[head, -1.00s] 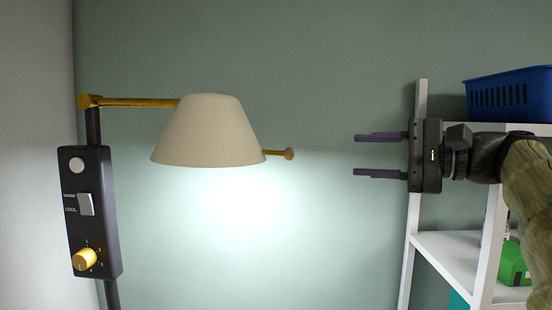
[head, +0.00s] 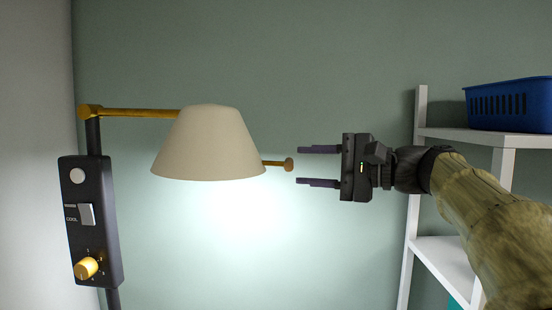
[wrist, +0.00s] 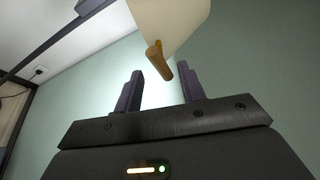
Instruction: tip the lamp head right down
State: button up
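The lamp head (head: 209,146) is a cream shade on a brass arm (head: 140,112); it is lit and opens downward. A short brass handle with a round knob (head: 289,164) sticks out on its right side. My gripper (head: 318,166) is open and empty just right of the knob, its two fingers pointing left at about the knob's height. In the wrist view the brass handle (wrist: 158,62) shows ahead, beyond the gap between the open fingers (wrist: 157,82), with the shade (wrist: 170,20) behind it. They look apart.
A black control box (head: 90,222) with a round button, a switch and a brass dial (head: 86,268) is on the lamp post at left. A white shelf (head: 510,138) with a blue basket (head: 508,104) stands at right. The space below the shade is clear.

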aim_at(275, 165)
jog(key=p+x, duration=0.2)
jog(key=x, duration=0.5)
jog(key=shift+a, duration=0.2)
grip_shut()
